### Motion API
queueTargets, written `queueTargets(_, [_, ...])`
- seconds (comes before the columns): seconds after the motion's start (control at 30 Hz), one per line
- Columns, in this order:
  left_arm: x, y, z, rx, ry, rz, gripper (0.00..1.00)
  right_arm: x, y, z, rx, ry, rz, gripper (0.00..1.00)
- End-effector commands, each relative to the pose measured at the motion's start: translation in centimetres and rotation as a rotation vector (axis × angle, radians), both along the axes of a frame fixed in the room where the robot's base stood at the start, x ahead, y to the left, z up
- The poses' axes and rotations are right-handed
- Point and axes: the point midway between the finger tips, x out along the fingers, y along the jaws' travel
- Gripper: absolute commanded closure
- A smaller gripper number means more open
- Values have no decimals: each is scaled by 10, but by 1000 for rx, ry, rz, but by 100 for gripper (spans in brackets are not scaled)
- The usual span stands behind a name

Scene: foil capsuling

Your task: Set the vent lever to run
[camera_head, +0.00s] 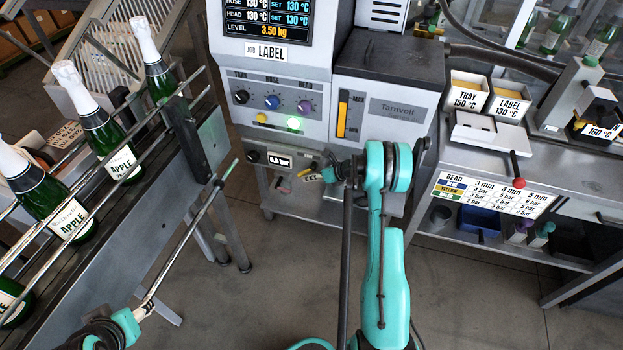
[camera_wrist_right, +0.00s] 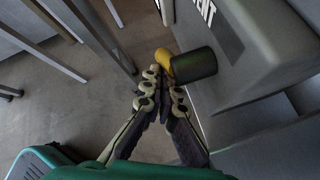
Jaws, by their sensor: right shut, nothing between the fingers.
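The vent lever shows in the right wrist view as a short dark cylinder (camera_wrist_right: 194,65) with a yellow part (camera_wrist_right: 164,59) at its left end. It sits on a grey housing, next to a label that is cut to "ENT". My right gripper (camera_wrist_right: 163,92) is shut and empty, with its fingertips just below the yellow part; I cannot tell whether they touch it. In the head view my right gripper (camera_head: 330,174) is at the lower front of the grey machine and partly hides the lever. The lever's setting cannot be read.
The machine's panel (camera_head: 278,100) has knobs and a lit green button. A pressure readout (camera_head: 280,160) sits left of my right gripper. A conveyor with several bottles (camera_head: 110,140) is at left. A bench (camera_head: 490,150) with a red-knobbed lever (camera_head: 518,183) is at right. Floor between is clear.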

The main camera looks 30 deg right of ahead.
Motion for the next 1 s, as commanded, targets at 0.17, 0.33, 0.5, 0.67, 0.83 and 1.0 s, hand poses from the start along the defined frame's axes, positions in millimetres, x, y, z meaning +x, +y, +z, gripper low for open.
queueTargets(0.17, [0,0,0,0,0,0,49,4,3,2,38,-46,0,100])
queueTargets(0.33, [0,0,0,0,0,0,49,6,5,3,37,-46,1,100])
queueTargets(0.5, [0,0,0,0,0,0,49,6,5,3,37,-44,0,100])
queueTargets(0.67, [0,0,0,0,0,0,49,6,5,3,37,-44,0,100])
queueTargets(0.83, [0,0,0,0,0,0,49,6,5,3,37,-44,0,100])
queueTargets(1.0, [0,0,0,0,0,0,49,6,5,3,37,-44,0,100])
